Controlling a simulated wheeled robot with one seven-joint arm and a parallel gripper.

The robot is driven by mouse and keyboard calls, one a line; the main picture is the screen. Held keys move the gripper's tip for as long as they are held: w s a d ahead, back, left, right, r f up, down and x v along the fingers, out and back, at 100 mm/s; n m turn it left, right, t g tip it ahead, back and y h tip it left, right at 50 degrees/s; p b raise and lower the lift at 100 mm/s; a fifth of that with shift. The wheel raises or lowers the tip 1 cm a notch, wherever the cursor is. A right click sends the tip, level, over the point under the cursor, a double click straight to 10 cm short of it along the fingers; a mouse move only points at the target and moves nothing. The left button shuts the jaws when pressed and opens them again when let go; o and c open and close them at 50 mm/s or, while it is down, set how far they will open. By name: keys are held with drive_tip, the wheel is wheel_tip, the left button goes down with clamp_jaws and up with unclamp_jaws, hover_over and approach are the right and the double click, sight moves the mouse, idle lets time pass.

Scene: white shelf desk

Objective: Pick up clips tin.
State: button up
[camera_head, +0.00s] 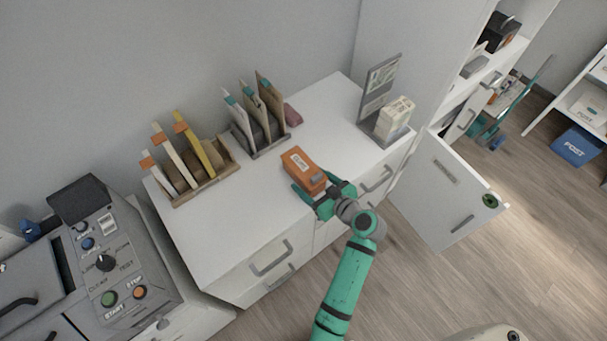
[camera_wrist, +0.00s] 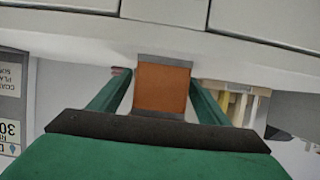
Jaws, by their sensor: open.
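The clips tin (camera_head: 302,169) is a small orange box with a white label on top, lying on the white desk top near its front edge. In the wrist view the tin's orange face (camera_wrist: 162,88) shows between my two green fingers. My gripper (camera_head: 314,193) is at the tin's near end in the head view, with its fingers open on either side of that end. Whether the fingers touch the tin cannot be told. Part of the tin's near end is hidden by my gripper.
The white desk (camera_head: 225,221) also holds a brown file holder (camera_head: 207,187), a grey file holder (camera_head: 272,147), a pink item (camera_head: 292,115) and a display stand (camera_head: 379,91) with a leaflet box (camera_head: 394,118). A cabinet door (camera_head: 440,190) stands open at right. The grey machine (camera_head: 105,262) is at left.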

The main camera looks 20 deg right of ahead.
drive_tip(key=shift+x, duration=1.6)
drive_tip(key=shift+r, duration=0.1)
drive_tip(key=c, duration=1.2)
drive_tip(key=shift+w+r, duration=0.1)
